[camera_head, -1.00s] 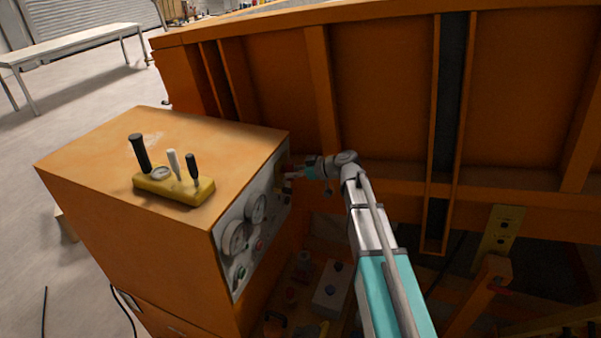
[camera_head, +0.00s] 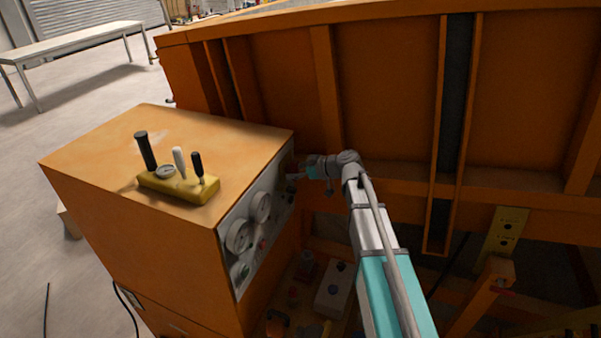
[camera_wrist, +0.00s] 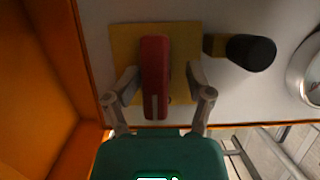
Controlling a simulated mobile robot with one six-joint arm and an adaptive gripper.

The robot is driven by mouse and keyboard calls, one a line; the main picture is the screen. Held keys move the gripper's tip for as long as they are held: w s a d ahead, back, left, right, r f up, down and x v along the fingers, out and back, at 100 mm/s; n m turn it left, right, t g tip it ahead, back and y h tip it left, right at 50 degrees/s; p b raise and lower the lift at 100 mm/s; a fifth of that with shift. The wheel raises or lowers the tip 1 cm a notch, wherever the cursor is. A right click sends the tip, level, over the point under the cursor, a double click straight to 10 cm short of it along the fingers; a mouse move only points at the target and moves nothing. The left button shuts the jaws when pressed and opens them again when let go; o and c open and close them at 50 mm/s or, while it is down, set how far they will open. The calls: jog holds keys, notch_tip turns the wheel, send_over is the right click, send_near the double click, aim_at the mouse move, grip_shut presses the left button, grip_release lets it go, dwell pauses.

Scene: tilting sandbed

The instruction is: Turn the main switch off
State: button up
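The main switch shows in the wrist view as a red handle (camera_wrist: 155,75) on a yellow square plate (camera_wrist: 122,48) fixed to the pale panel. The handle stands upright in that picture. My gripper (camera_wrist: 160,72) has one finger on each side of the handle, with a visible gap on both sides. It is open and does not hold the handle. In the head view my gripper (camera_head: 302,172) is at the far end of the panel face (camera_head: 262,240), and the switch there is small and mostly hidden.
A black knob (camera_wrist: 250,52) sticks out right of the switch, with a gauge (camera_wrist: 308,70) beyond it. The orange cabinet (camera_head: 110,170) carries a yellow lever box (camera_head: 180,186) on top. The orange sandbed wall (camera_head: 385,90) stands close behind my arm.

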jog(key=p+v, duration=0.6)
jog(key=v, duration=1)
dwell(2.1)
jog(key=shift+w+a+f, duration=0.1)
dwell(0.4)
jog(key=s+d+f+m+g+h+b, duration=0.2)
jog(key=s+f+m+h, duration=0.4)
jog(key=s+f, duration=0.2)
jog(key=s+d+f+m+g+h+b, duration=0.2)
jog(key=s+f+m+h, duration=0.4)
jog(key=s+f, duration=0.3)
jog(key=shift+s+d+m+g+h+b, duration=0.4)
jog(key=shift+s+m+b, duration=0.4)
jog(key=shift+s, duration=0.45)
